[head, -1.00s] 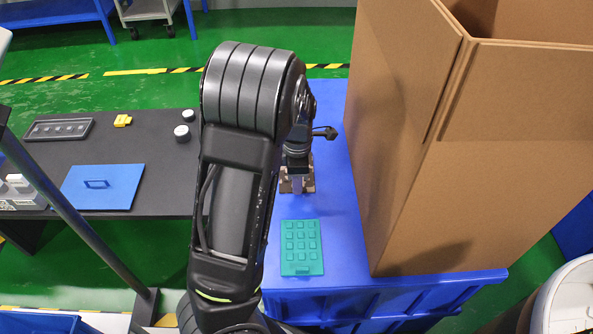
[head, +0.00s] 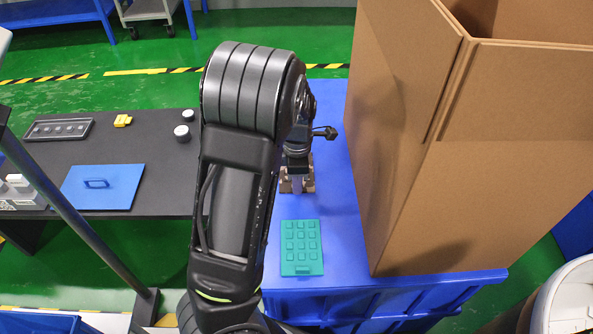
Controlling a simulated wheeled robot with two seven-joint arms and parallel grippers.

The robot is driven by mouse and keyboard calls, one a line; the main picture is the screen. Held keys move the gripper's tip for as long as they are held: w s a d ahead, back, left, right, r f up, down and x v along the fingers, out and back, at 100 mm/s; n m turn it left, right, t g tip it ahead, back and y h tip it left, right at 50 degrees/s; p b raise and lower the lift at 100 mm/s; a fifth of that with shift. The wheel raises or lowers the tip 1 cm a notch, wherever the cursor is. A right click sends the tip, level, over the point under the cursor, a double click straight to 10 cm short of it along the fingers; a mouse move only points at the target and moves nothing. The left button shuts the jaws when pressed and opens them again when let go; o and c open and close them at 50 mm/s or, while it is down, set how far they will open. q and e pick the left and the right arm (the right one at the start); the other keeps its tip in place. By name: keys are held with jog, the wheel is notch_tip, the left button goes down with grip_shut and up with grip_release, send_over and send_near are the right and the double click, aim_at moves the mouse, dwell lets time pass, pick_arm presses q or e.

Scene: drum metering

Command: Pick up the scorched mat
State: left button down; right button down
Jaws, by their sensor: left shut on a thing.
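My left arm comes down across the middle of the head view, and its gripper (head: 297,184) is low over the blue surface. The gripper is shut on a small brown, mottled piece (head: 285,186), which looks like the scorched mat. The arm and fingers hide most of it, and I cannot tell whether it touches the surface. A teal mat (head: 302,248) with rows of raised squares lies flat nearer to me, apart from the gripper, with no scorching visible. My right gripper is not in view.
A tall open cardboard box (head: 480,165) stands on the blue surface (head: 335,215), close to the right of the gripper. A dark table (head: 165,146) at left holds a blue plate with a handle (head: 125,190), a grey tray (head: 59,129) and small knobs. A slanted grey bar crosses the lower left.

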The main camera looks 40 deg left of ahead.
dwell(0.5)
pick_arm(q)
notch_tip(320, 180, up, 10)
jog(key=p, duration=0.4)
dwell(0.6)
